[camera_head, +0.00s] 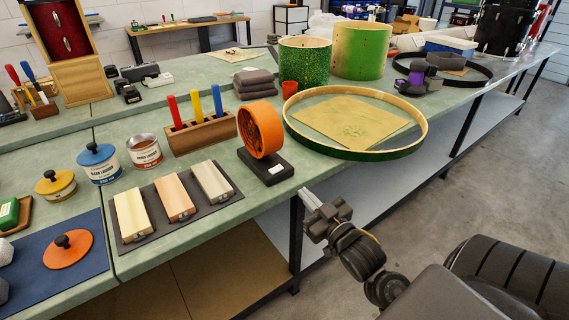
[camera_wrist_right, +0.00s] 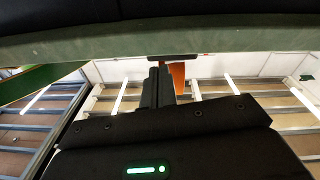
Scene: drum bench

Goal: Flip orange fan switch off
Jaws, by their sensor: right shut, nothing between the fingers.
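The orange fan (camera_head: 260,130) stands upright on a black base (camera_head: 265,172) near the front edge of the bench. A small white patch (camera_head: 276,169) sits on the base's front right; I cannot tell whether it is the switch or how it is set. My right gripper (camera_head: 308,198) is shut and empty, in front of the bench edge, to the right of and below the fan base, apart from it. In the right wrist view, the shut fingers (camera_wrist_right: 158,84) point towards the bench edge, with an orange part (camera_wrist_right: 177,78) showing behind them. My left gripper is out of view.
The bench edge (camera_wrist_right: 100,45) crosses the right wrist view. A dark mat (camera_head: 150,238) with several wooden-faced blocks lies left of the fan, a wooden tool holder (camera_head: 200,134) behind it. A large hoop (camera_head: 420,128) lies to the right. Free floor is at the right.

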